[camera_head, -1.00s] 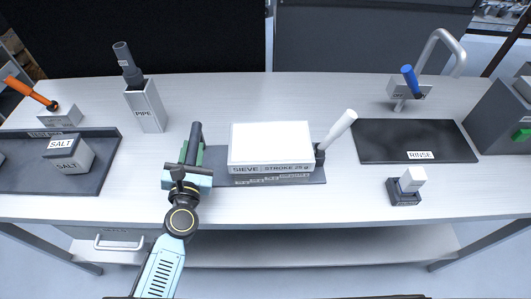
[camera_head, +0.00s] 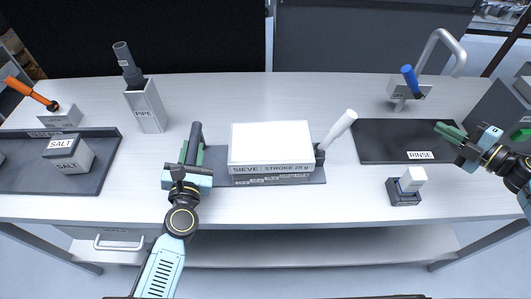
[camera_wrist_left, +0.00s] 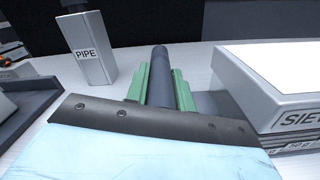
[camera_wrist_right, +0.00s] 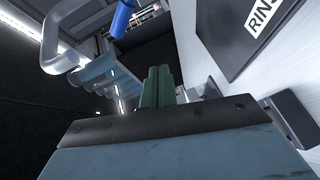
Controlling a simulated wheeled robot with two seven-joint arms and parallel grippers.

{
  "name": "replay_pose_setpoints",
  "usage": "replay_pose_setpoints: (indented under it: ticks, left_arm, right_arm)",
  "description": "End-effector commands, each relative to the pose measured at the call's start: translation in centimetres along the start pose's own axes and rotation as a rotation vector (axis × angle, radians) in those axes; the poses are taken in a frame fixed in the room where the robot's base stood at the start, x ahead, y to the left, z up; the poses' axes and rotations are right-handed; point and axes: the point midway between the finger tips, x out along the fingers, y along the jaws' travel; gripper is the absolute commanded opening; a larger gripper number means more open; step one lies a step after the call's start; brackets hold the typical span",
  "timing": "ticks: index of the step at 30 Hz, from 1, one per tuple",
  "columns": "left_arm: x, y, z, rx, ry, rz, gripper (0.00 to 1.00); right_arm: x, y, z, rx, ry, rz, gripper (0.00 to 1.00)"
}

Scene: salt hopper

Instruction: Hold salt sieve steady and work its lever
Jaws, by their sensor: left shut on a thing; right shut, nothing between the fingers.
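The salt sieve (camera_head: 270,146) is a white box labelled "SIEVE | STROKE 25 g" on a dark base plate at the middle of the table. Its lever (camera_head: 340,130), a white handle, tilts up and right from its right side. A dark upright post (camera_head: 195,140) stands at the sieve's left. My left gripper (camera_head: 191,157) is shut on this post, which shows between the green fingers in the left wrist view (camera_wrist_left: 159,80). My right gripper (camera_head: 447,130) is shut and empty above the rinse mat, right of the lever and apart from it. The right wrist view shows its fingers together (camera_wrist_right: 158,86).
The dark rinse mat (camera_head: 375,140) and a blue-handled tap (camera_head: 410,80) are at the right. A small block with a white top (camera_head: 405,188) stands near the front edge. A pipe holder (camera_head: 146,108), a salt box (camera_head: 68,155) and an orange-handled switch (camera_head: 35,92) are at the left.

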Motion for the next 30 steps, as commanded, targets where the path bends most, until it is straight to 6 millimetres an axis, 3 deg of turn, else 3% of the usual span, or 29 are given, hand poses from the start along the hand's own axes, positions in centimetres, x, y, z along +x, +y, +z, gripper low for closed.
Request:
replay_pose_setpoints:
  ticks: [1,6,12,30]
  left_arm:
    - [-0.5,-0.6,-1.1,0.0,0.023,-0.016,0.0]
    - [-0.5,-0.6,-1.1,0.0,0.023,-0.016,0.0]
    - [-0.5,-0.6,-1.1,0.0,0.023,-0.016,0.0]
    - [-0.5,-0.6,-1.1,0.0,0.023,-0.016,0.0]
  right_arm:
    - [1.5,-0.1,-2.1,-0.053,0.063,-0.01,0.0]
    - [5.0,-0.6,-8.5,-0.229,0.252,-0.036,0.0]
    - [6.9,-1.1,-13.2,-0.358,0.391,-0.042,0.0]
    - [10.7,-0.5,-18.1,-0.393,0.428,-0.041,0.0]
